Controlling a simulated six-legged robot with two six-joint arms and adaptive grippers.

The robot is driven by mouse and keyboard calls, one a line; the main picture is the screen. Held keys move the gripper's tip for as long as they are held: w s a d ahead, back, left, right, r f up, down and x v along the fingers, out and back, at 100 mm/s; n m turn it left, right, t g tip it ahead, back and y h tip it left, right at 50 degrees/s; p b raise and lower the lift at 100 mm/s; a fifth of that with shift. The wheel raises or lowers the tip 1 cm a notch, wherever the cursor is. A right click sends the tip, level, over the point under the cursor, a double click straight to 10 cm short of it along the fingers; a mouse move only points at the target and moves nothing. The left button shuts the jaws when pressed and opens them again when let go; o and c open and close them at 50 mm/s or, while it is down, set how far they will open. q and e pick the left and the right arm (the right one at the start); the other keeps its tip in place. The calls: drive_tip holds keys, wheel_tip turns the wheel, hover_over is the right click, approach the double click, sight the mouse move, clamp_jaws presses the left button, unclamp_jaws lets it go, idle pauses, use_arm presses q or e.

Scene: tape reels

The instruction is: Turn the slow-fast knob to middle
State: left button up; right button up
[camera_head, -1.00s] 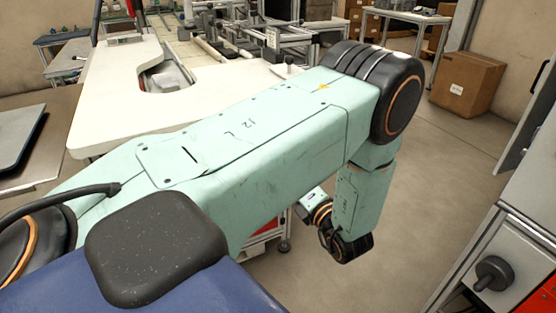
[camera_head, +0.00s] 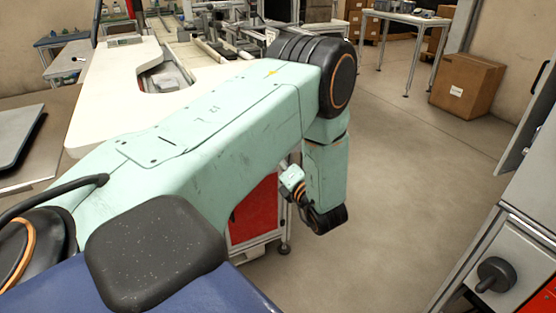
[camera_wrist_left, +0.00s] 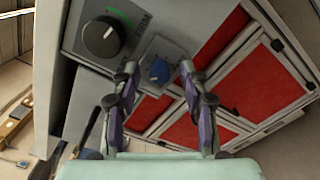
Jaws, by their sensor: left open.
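In the left wrist view a blue knob (camera_wrist_left: 160,70) sits on a small grey box, and a larger black knob (camera_wrist_left: 101,36) with a green mark beside it sits on a grey panel. My right gripper is not in view.
Red panels (camera_wrist_left: 210,45) in a grey frame lie beside the knobs. In the head view a white table (camera_head: 110,95) stands left, a cardboard box (camera_head: 467,85) at the back right, and a grey cabinet with a black knob (camera_head: 495,275) at the right. The floor between is clear.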

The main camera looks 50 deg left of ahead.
use_arm(q)
drive_tip(key=shift+c, duration=0.2)
clamp_jaws()
idle(0.5)
drive_tip(key=shift+m+p, duration=0.85)
drive_tip(key=shift+m, duration=3.45)
drive_tip(key=shift+o, duration=0.2)
unclamp_jaws()
